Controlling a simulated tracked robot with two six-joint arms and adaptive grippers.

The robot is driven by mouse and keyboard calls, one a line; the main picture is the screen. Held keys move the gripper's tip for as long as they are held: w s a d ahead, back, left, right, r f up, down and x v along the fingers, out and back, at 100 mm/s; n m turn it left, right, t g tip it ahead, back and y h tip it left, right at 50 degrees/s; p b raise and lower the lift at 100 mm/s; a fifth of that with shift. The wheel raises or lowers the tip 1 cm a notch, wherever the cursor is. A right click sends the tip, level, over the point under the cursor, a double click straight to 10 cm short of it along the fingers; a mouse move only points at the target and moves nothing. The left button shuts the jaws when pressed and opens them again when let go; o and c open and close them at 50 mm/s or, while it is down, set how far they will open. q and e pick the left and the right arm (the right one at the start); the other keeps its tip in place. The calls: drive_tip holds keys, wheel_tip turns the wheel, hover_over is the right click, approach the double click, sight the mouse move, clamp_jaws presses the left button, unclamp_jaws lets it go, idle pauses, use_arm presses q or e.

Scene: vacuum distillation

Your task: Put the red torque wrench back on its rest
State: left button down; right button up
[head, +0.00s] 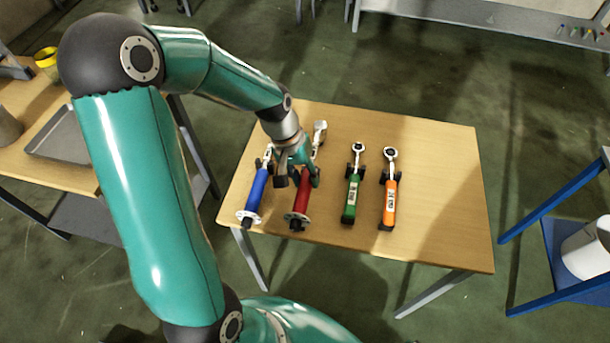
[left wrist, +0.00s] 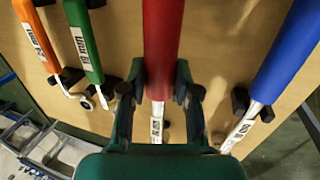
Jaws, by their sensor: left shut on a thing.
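The red torque wrench (head: 300,201) is over the left half of the wooden table, its handle toward the near edge and its silver head (head: 320,128) pointing away. My left gripper (head: 296,178) is shut on it from above, near where the handle meets the shaft. In the left wrist view the red handle (left wrist: 163,45) runs between the two fingers (left wrist: 160,98). Black rest blocks (left wrist: 166,127) show beside and below it. I cannot tell whether the wrench touches its rest or is slightly above it. My right gripper is not in view.
A blue wrench (head: 257,190) lies close on the left. A green wrench (head: 351,197) and an orange one (head: 390,202) lie on the right, on black blocks. The table's right side (head: 450,200) is bare. Another table with a grey tray (head: 62,137) stands left.

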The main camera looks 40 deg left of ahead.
use_arm(q)
drive_tip(key=shift+f, duration=0.15)
idle(0.5)
drive_tip(key=shift+f+b, duration=0.35)
drive_tip(key=shift+b, duration=0.15)
drive_tip(key=shift+f+b, duration=0.8)
drive_tip(key=shift+f, duration=0.1)
drive_tip(key=c, duration=0.8)
unclamp_jaws()
drive_tip(key=shift+o, duration=0.2)
drive_tip(key=shift+f, duration=0.1)
